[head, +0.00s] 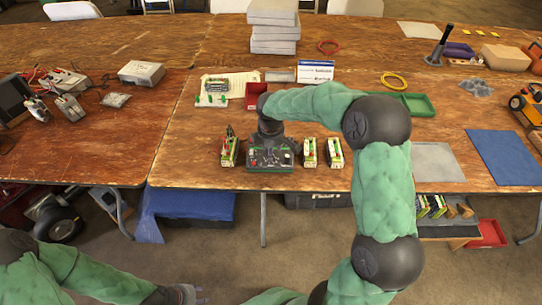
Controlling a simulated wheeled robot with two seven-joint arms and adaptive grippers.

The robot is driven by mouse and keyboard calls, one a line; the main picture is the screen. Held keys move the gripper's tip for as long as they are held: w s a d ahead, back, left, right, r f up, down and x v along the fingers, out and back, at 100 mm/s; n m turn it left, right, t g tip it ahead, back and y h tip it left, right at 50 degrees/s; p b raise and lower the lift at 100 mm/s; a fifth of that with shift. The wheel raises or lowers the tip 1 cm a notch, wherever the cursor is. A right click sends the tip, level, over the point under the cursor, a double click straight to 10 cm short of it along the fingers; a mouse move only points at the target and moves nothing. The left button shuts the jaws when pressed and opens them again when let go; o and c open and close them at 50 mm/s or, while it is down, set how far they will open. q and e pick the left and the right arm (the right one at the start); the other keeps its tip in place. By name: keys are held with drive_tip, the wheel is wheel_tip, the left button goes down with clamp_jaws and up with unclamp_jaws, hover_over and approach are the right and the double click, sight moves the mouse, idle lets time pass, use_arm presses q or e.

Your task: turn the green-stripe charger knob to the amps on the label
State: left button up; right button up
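A dark charger (270,158) with a green edge and small pale marks on its top panel sits near the front edge of the middle table. Its knob and the amps on any label are too small to make out. My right gripper (270,137) is right over the back of this charger, pointing down. Its fingers are dark against the dark panel, so I cannot tell whether they touch a knob or how far apart they are. My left gripper (186,294) is low at the bottom edge, in front of the table and away from the charger, partly cut off.
Small green-and-pale packs stand close by, one left (229,152) and two right (309,152) of the charger. A grey mat (437,162) lies right of my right arm.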

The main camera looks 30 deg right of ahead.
drive_tip(key=shift+w+d+f+b, duration=0.15)
drive_tip(key=shift+f+b, duration=0.15)
drive_tip(key=shift+f, duration=0.9)
clamp_jaws()
